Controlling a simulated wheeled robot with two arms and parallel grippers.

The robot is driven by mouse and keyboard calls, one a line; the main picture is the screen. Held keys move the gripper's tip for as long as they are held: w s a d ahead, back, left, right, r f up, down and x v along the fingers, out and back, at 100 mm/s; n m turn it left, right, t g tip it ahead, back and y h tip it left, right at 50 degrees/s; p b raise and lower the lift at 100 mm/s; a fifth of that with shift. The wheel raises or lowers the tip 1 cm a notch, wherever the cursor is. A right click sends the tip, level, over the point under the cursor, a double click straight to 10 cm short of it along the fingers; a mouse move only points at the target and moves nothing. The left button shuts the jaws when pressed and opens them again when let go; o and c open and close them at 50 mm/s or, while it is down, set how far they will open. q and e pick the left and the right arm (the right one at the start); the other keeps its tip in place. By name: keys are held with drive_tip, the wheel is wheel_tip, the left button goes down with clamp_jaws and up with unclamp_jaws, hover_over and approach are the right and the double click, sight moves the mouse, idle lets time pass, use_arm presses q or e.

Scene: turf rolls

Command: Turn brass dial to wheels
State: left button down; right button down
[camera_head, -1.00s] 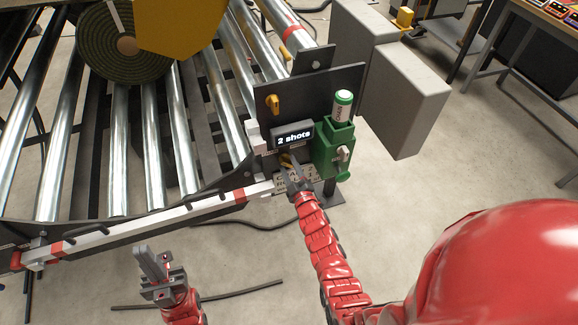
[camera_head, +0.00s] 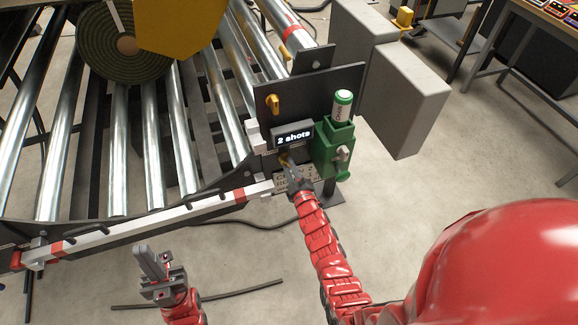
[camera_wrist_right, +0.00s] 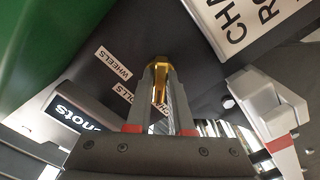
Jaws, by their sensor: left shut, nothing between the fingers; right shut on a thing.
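The brass dial (camera_wrist_right: 161,70) is on a dark panel and sits between the fingertips of my right gripper (camera_wrist_right: 160,85), which is shut on it. A white "WHEELS" label (camera_wrist_right: 113,63) is left of the dial in the right wrist view. A second label (camera_wrist_right: 122,92), partly hidden, ends in "OLLS". Another label behind the fingers is mostly hidden. In the head view, my right gripper (camera_head: 291,173) covers most of the dial below the "2 shots" display (camera_head: 294,137). I cannot tell which label the dial points at. My left gripper (camera_head: 152,265) is shut and empty, low and apart from the machine.
A green box (camera_head: 333,150) with a white-and-green cylinder stands right of the display. Metal rollers (camera_head: 155,150) carry a turf roll (camera_head: 120,45). A grey box (camera_head: 405,100) is at right. Open floor lies in front.

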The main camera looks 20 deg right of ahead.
drive_tip(key=shift+a+r+m+p, duration=0.1)
drive_tip(key=shift+m+p, duration=0.3)
drive_tip(key=shift+m, duration=0.7)
drive_tip(key=m+p, duration=0.1)
drive_tip(key=m, duration=0.2)
drive_tip(key=shift+m, duration=0.3)
drive_tip(key=m, duration=0.2)
drive_tip(key=shift+m+p, duration=0.4)
drive_tip(key=m, duration=0.2)
drive_tip(key=shift+a+m, duration=0.15)
drive_tip(key=shift+m, duration=0.15)
drive_tip(key=m, duration=0.3)
drive_tip(key=shift+f+m, duration=0.2)
drive_tip(key=shift+m, duration=0.1)
drive_tip(key=shift+r+m+b, duration=0.1)
drive_tip(key=shift+m+b, duration=0.55)
drive_tip(key=shift+m, duration=0.85)
